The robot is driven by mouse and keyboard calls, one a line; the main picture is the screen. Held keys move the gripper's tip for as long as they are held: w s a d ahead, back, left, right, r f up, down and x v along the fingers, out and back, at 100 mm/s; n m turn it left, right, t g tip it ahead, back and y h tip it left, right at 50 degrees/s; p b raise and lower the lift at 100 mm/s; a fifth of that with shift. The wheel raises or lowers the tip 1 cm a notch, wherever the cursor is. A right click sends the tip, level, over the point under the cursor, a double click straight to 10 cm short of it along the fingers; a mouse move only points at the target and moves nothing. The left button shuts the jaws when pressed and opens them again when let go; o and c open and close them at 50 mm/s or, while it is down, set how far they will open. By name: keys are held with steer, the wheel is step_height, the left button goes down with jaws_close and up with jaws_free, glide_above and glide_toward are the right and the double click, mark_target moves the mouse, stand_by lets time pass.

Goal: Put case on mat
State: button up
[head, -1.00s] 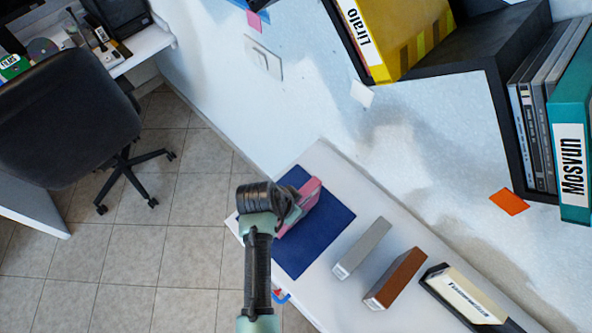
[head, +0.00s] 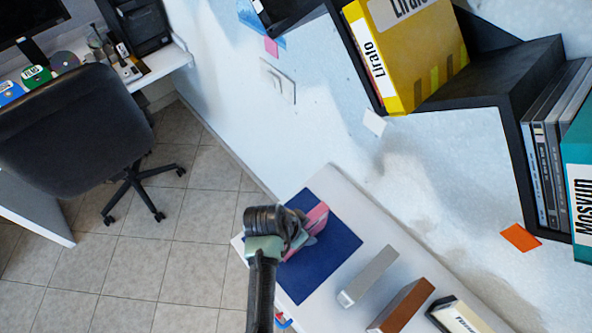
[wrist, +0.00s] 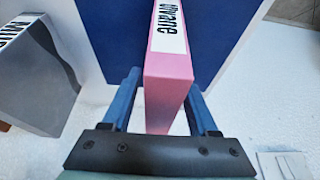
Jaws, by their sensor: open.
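The pink case (head: 316,217) with a white label stands on the dark blue mat (head: 327,252), on the white shelf top. In the wrist view the pink case (wrist: 168,85) rises between the two blue fingers of my gripper (wrist: 165,103). The fingers are open, one on each side of it, with a visible gap at least on the right. The blue mat (wrist: 222,45) lies behind the case. In the head view my gripper (head: 300,230) is at the near end of the case and hides part of it.
A grey case (head: 368,275), a brown case (head: 402,306) and a cream-labelled case (head: 455,315) stand in a row right of the mat. The grey case (wrist: 38,75) is left in the wrist view. Wall shelves hold a yellow binder (head: 410,50) and a teal binder (head: 581,200).

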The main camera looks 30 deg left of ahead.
steer(key=v, duration=1.1)
steer(key=shift+r, duration=0.25)
